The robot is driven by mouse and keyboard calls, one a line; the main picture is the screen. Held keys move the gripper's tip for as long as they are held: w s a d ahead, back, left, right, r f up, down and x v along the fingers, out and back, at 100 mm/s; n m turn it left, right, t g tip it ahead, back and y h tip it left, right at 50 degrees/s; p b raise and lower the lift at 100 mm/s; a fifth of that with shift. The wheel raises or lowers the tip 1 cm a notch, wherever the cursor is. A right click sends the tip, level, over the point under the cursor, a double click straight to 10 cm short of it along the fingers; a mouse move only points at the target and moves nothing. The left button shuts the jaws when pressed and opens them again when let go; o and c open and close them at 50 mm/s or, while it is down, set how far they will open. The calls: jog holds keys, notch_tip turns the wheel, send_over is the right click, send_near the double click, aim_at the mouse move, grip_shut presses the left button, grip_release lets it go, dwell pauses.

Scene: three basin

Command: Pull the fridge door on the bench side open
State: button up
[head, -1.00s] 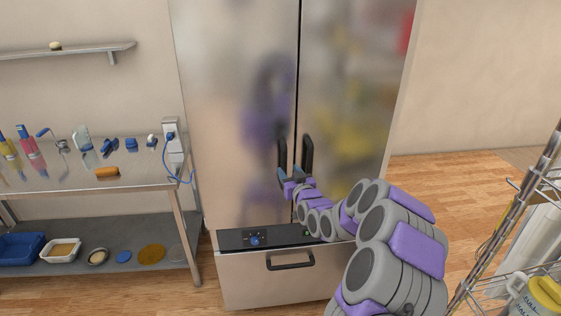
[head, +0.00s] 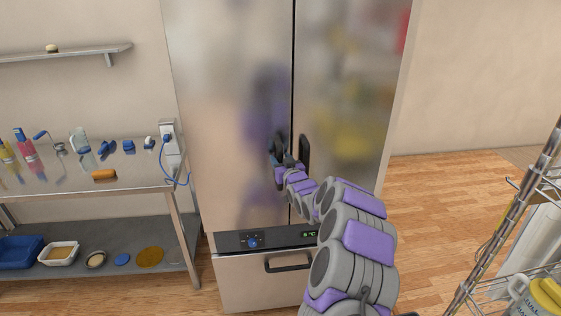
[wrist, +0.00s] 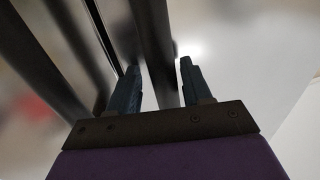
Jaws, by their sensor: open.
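The steel fridge has two tall doors. The bench-side door (head: 225,110) is the left one in the head view and is shut against the right door (head: 350,90). Its dark upright handle (head: 276,143) is partly hidden by my gripper (head: 281,163). In the wrist view, my gripper (wrist: 160,72) is open, with one finger on each side of a dark bar (wrist: 152,35), which looks like this handle. I cannot tell whether either finger touches it. The right door's handle (head: 304,151) stands close beside it.
A steel bench (head: 140,178) with bottles and small tools stands left of the fridge. A drawer (head: 255,285) with a handle lies below the doors. A wire rack (head: 495,240) stands at the right. The wooden floor (head: 440,210) between fridge and rack is clear.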

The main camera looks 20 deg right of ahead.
jog(key=shift+d, duration=0.15)
jog(key=shift+a+r, duration=0.1)
jog(key=shift+a, duration=0.45)
jog(key=c, duration=0.5)
jog(key=shift+d, duration=0.2)
grip_shut()
